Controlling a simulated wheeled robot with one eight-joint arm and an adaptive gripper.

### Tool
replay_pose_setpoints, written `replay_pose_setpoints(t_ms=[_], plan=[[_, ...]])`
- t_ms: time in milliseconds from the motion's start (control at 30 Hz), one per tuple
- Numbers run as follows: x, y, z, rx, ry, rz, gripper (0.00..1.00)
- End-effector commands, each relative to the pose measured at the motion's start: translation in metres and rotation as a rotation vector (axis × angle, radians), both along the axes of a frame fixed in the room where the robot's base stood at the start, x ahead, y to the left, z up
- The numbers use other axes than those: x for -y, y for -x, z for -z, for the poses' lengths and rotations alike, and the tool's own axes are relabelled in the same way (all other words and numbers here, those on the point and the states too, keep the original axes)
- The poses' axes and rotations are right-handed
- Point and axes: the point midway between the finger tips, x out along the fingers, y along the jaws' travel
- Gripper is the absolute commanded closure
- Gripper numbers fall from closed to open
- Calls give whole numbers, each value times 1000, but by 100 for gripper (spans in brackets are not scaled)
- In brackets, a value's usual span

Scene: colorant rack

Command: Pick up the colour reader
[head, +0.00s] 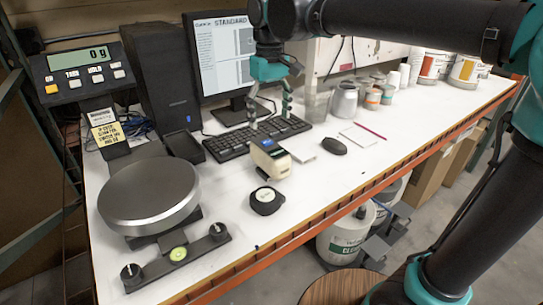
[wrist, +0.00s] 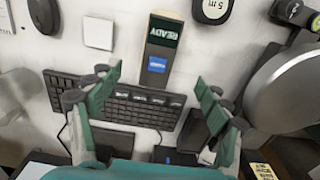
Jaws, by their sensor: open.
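My gripper (head: 270,114) is open and empty, above the keyboard and reader in the head view. In the wrist view the gripper (wrist: 157,82) has its two green fingers spread wide, and the reader's labelled end lies between and beyond the fingertips.
A black tape measure (head: 266,200) sits in front of the reader. A mouse (head: 333,146) and a small white block (head: 304,153) are to its right. The keyboard (head: 255,138) is behind, and a round scale (head: 149,195) stands left. The bench's front right is mostly clear.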

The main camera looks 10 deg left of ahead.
Motion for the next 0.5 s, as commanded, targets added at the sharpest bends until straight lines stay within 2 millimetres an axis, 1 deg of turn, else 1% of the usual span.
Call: replay_pose_setpoints(t_ms=[33,100,300,400,500], plan=[[0,0,11,0,0,0,22],[0,0,25,0,0,1,22],[0,0,64,1,-1,1,22],[0,-1,78,1,-1,1,22],[0,-1,86,1,-1,1,22]])
